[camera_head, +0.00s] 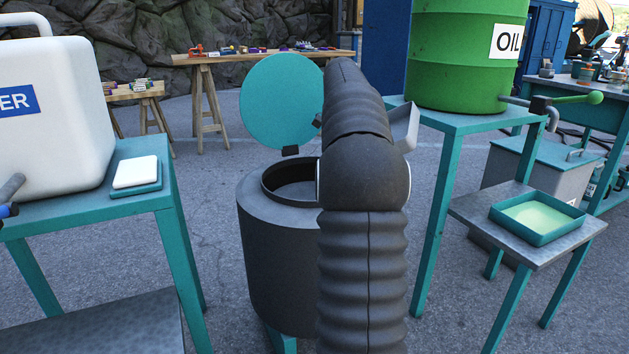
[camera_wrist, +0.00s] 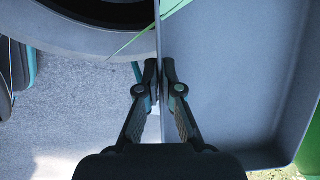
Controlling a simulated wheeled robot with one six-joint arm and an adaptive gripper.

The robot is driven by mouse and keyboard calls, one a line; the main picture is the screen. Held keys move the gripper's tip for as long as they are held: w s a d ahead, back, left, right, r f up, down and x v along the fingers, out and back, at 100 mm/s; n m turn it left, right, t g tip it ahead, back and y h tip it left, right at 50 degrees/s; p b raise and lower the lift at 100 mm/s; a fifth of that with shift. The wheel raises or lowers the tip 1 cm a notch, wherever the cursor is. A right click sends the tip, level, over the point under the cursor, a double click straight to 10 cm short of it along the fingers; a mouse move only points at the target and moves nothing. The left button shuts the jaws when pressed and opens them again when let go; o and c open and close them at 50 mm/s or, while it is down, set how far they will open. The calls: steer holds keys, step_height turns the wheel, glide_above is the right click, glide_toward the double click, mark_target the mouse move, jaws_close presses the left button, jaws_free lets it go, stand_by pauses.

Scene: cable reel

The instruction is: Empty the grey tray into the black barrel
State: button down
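The grey tray (camera_head: 405,125) shows partly behind my arm, right of the barrel's opening, and looks tilted. In the wrist view the tray (camera_wrist: 230,75) fills the right side. My gripper (camera_wrist: 163,85) is shut on the tray's near wall. A thin green streak (camera_wrist: 148,33) crosses that wall near the barrel. My arm hides the gripper in the head view.
A green oil drum (camera_head: 460,60) with a tap stands on a teal stand at right. Below it a teal tray (camera_head: 540,218) holds pale green liquid. A white container (camera_head: 50,110) and a white block (camera_head: 135,172) are on the left table.

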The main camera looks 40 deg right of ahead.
steer(key=shift+w+a+r+g+h+b, duration=0.4)
steer(key=shift+a+r+g+h+b, duration=0.1)
steer(key=shift+a+r+h, duration=0.15)
steer(key=shift+w+a+r+g+h+b, duration=0.4)
steer(key=shift+a+r+h+b, duration=0.1)
steer(key=shift+h, duration=0.25)
stand_by(1.6)
steer(key=shift+w+a+r+n+g+h+b, duration=0.15)
steer(key=shift+w+a+r+g+h+b, duration=0.2)
steer(key=shift+a+h, duration=0.2)
steer(key=shift+w+a+r+n+g+h+b, duration=0.2)
steer(key=shift+a+r+g+h, duration=0.15)
steer(key=shift+h, duration=0.2)
stand_by(1.0)
steer(key=shift+w+a+r+h, duration=0.1)
steer(key=shift+w+a+h, duration=0.15)
steer(key=shift+a+h, duration=0.15)
stand_by(0.3)
steer(key=shift+w+a+r+g+h+b, duration=0.1)
steer(key=shift+w+a+g+h+b, duration=0.15)
steer(key=shift+w+a+h+b, duration=0.25)
steer(key=shift+w+a+r+g+h+b, duration=0.1)
steer(key=shift+w+a+g+h+b, duration=0.2)
steer(key=shift+a, duration=0.35)
steer(key=shift+w+a+n+g+h+b, duration=0.25)
steer(key=shift+a+h+b, duration=0.2)
steer(key=shift+b, duration=0.15)
stand_by(0.4)
